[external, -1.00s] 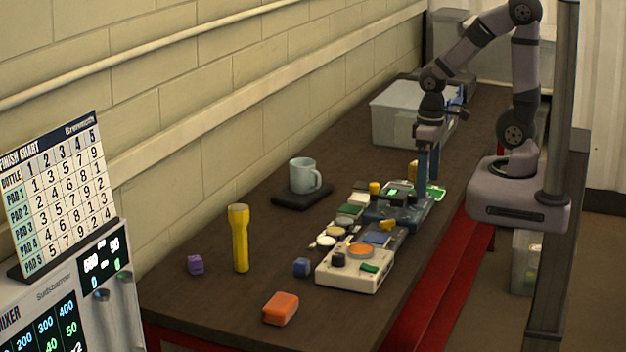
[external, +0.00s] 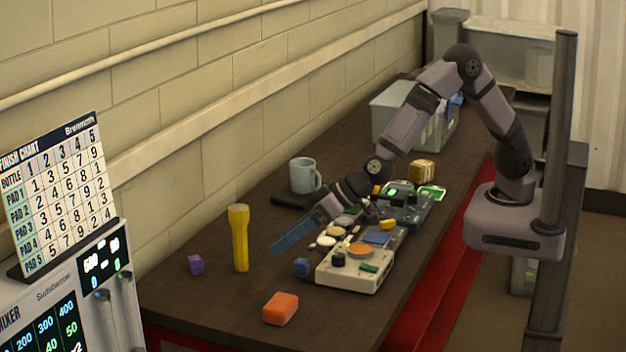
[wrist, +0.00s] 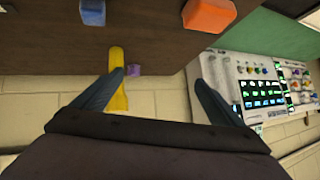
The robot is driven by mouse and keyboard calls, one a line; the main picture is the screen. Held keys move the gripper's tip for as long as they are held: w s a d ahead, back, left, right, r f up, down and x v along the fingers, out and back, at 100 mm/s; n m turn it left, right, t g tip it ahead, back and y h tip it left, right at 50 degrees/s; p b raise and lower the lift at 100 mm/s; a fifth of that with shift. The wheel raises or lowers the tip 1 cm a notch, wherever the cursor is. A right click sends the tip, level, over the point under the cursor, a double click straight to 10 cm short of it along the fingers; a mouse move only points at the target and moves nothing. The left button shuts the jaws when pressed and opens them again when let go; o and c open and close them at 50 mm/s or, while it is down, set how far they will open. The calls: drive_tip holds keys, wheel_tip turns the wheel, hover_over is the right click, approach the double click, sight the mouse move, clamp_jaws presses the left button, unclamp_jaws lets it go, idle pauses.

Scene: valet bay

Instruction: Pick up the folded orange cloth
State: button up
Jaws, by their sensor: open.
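The folded orange cloth (external: 281,309) lies at the near end of the dark bench, close to the front edge. It looks like a small, rounded orange block. It also shows at the top of the wrist view (wrist: 208,14), above and to the right of my fingertips. My gripper (external: 284,243) is in the air over the bench, tilted, with its blue fingers pointing to the lower left. It is farther up the bench than the cloth and apart from it. In the wrist view the fingers (wrist: 156,76) are spread with nothing held between them.
A yellow flashlight (external: 240,240) stands upright left of my fingers. A purple cube (external: 196,264) and a blue cube (external: 302,267) lie nearby. A cream control box (external: 355,272) is right of the cloth. A mug (external: 303,175) stands farther back. Bench around the cloth is clear.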

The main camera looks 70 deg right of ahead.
drive_tip(key=t+h+b, duration=0.1)
drive_tip(key=t+b, duration=0.1)
hover_over(289, 303)
drive_tip(key=w+d, duration=0.2)
drive_tip(key=d, duration=0.1)
drive_tip(key=f, duration=0.4)
drive_tip(key=shift+s+a+f, duration=0.2)
drive_tip(key=shift+f, duration=0.15)
drive_tip(key=s+f+h, duration=0.1)
drive_tip(key=s, duration=0.1)
drive_tip(key=s+a+f+t+b, duration=0.1)
drive_tip(key=s, duration=0.1)
drive_tip(key=s+a+f+m+t+h, duration=0.1)
drive_tip(key=s+f, duration=0.1)
drive_tip(key=shift+s+a+h+b, duration=0.2)
drive_tip(key=shift+a+h+b, duration=0.1)
drive_tip(key=shift+b, duration=0.1)
drive_tip(key=shift+s+d+f, duration=0.1)
drive_tip(key=shift+s+f, duration=0.05)
drive_tip(key=shift+s, duration=0.2)
drive_tip(key=shift+p+x, duration=0.85)
drive_tip(key=shift+x, duration=0.8)
drive_tip(key=shift+p+x, duration=0.85)
drive_tip(key=shift+x, duration=1.2)
drive_tip(key=c, duration=1.1)
drive_tip(key=shift+c, duration=0.2)
